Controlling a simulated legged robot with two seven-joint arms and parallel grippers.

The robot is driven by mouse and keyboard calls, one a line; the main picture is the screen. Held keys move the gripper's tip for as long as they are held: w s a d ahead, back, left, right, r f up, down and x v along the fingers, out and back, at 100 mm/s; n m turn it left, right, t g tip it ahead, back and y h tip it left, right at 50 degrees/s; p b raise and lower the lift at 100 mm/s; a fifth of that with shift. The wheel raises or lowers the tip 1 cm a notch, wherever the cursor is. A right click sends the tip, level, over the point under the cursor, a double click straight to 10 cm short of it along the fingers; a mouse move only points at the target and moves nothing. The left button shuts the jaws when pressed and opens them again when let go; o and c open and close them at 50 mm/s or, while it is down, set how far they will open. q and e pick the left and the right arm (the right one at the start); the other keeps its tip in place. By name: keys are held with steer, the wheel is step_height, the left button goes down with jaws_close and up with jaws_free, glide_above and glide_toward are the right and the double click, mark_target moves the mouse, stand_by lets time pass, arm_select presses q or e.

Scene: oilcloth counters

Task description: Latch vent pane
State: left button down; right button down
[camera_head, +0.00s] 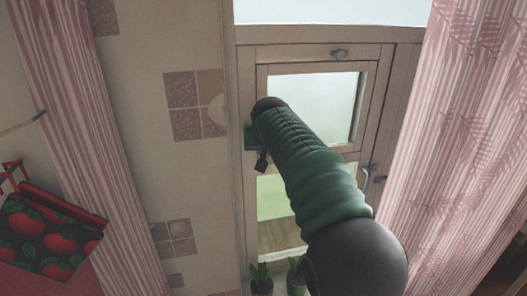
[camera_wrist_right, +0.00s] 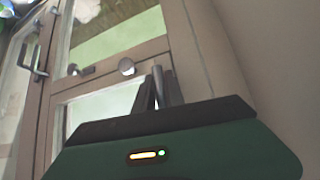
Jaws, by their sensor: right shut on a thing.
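The vent pane (camera_head: 338,98) is a small framed glass pane in the wooden window, in the head view. I cannot tell whether it is fully flush with its frame. My right arm crosses in front of it, and my right gripper (camera_head: 262,161) is at the left side of the window frame. In the right wrist view the fingers of my right gripper (camera_wrist_right: 157,92) are shut on a slim grey metal handle (camera_wrist_right: 158,82). A round knob (camera_wrist_right: 127,66) and a small latch (camera_wrist_right: 73,70) sit on the wood nearby. My left gripper is out of view.
Pink striped curtains (camera_head: 85,120) hang at left and right (camera_head: 450,130). Potted plants (camera_head: 261,281) stand below the window.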

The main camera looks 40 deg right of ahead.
steer(key=shift+d+r, duration=0.1)
steer(key=shift+r, duration=0.3)
steer(key=c, duration=1.5)
jaws_free()
steer(key=shift+f, duration=0.1)
steer(key=shift+o, duration=0.5)
steer(key=shift+f, duration=0.1)
steer(key=shift+s+a, duration=0.15)
steer(key=shift+a, duration=0.1)
steer(key=b+v, duration=0.3)
steer(key=v, duration=1.3)
steer(key=shift+r+b, duration=0.25)
steer(key=shift+b, duration=0.1)
